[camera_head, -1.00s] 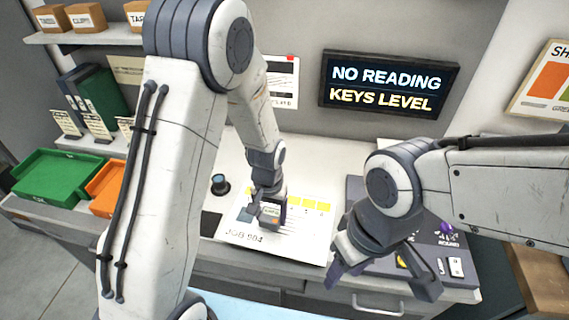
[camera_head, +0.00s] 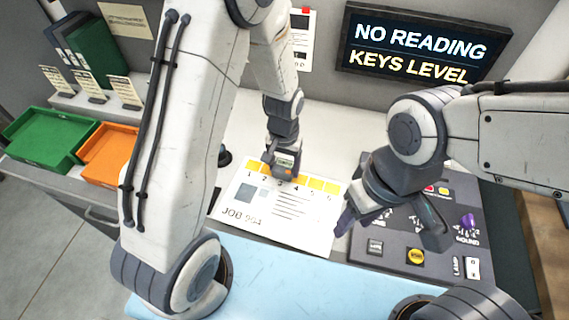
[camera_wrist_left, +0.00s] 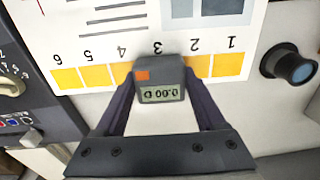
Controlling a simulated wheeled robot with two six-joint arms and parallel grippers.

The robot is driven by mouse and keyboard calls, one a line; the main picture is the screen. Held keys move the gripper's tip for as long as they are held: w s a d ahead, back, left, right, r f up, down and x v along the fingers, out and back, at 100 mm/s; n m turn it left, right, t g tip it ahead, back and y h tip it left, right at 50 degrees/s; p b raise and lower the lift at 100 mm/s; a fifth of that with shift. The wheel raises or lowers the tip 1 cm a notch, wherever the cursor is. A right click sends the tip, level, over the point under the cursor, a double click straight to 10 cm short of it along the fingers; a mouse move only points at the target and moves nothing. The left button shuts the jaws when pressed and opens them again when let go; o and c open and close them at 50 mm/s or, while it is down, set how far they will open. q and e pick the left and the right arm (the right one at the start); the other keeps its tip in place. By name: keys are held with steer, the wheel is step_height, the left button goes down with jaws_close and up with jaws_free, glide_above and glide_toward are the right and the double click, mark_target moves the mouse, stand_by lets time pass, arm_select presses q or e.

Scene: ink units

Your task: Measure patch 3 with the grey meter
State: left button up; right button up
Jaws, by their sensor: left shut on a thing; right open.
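The grey meter (camera_head: 286,164) has a small greenish display and an orange button. My left gripper (camera_head: 281,158) is shut on it at the patch row of the white JOB 904 sheet (camera_head: 240,203). In the left wrist view the meter (camera_wrist_left: 160,75) covers the place under number 3, between patch 4 (camera_wrist_left: 121,73) and patch 2 (camera_wrist_left: 197,66). Patch 3 is hidden. The display appears upside down and seems to read 0.00. I cannot tell whether the meter touches the sheet. My right gripper (camera_head: 392,222) is open and empty above the dark console (camera_head: 395,258).
The wall screen (camera_head: 420,45) says NO READING, KEYS LEVEL. The console has a yellow button (camera_head: 415,256), a purple knob (camera_head: 468,221) and a lamp switch (camera_head: 472,267). A dark cylinder (camera_wrist_left: 290,65) stands beside the sheet. Green (camera_head: 50,138) and orange (camera_head: 105,152) trays are at left.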

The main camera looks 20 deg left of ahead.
arm_select(q)
steer(key=shift+s, duration=0.15)
steer(key=shift+f, duration=0.25)
stand_by(0.7)
stand_by(0.6)
steer(key=shift+r+p, duration=1.3)
steer(key=shift+r, duration=0.3)
steer(key=shift+f, duration=0.1)
stand_by(0.4)
